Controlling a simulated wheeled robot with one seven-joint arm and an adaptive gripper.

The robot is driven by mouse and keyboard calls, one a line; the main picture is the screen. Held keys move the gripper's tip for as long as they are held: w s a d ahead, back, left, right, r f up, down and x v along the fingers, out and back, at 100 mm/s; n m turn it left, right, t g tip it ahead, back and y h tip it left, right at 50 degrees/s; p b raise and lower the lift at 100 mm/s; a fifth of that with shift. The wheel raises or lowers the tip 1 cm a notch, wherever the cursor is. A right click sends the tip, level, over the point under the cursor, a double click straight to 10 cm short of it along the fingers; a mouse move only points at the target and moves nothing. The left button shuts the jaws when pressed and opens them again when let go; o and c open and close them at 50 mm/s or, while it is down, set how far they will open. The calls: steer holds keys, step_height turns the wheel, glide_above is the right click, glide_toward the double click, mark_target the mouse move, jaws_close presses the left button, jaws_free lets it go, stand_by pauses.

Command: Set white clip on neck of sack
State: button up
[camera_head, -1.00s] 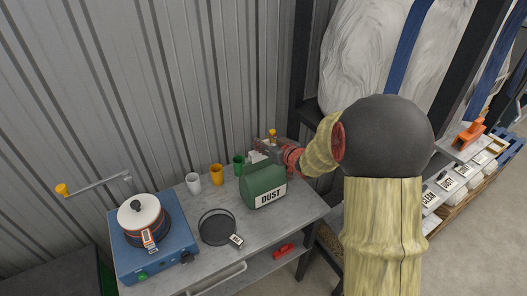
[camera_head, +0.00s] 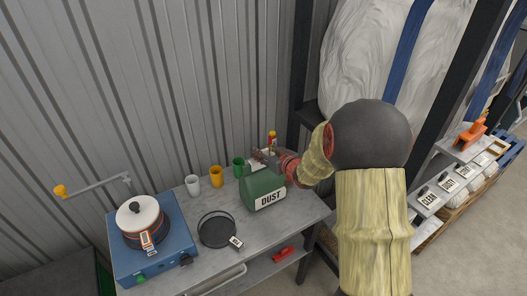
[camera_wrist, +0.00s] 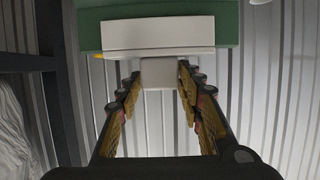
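A white clip (camera_wrist: 158,73) shows in the wrist view as a wide white bar with a small block standing off its edge. The bar lies against the green box marked DUST (camera_head: 262,190). My gripper (camera_wrist: 160,72) has its two ribbed fingers against both sides of the small block, with no clear gap. In the head view my gripper (camera_head: 268,156) is just above the green box, and the clip is mostly hidden by it. A large white sack (camera_head: 365,60) with a blue strap hangs behind my arm. Its neck cannot be made out.
The grey table holds white (camera_head: 192,184), yellow (camera_head: 216,175) and green (camera_head: 238,166) cups, a round black sieve (camera_head: 217,230) and a blue burner (camera_head: 180,245) with a pot. A corrugated wall closes the back.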

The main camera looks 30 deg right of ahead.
steer(key=shift+o, duration=1.3)
steer(key=shift+r, duration=0.15)
steer(key=shift+s+r, duration=0.15)
steer(key=p+v, duration=0.2)
steer(key=v, duration=0.9)
steer(key=s+a+r+m+g+h, duration=0.1)
steer(key=s+a+r+g+h, duration=0.35)
steer(key=s+r, duration=0.45)
steer(key=s+a+r+g+y, duration=0.2)
steer(key=s+a+g+y, duration=0.2)
steer(key=s+a, duration=1.1)
steer(key=s, duration=0.3)
steer(key=shift+s+a+n, duration=0.2)
steer(key=shift+s+n, duration=0.1)
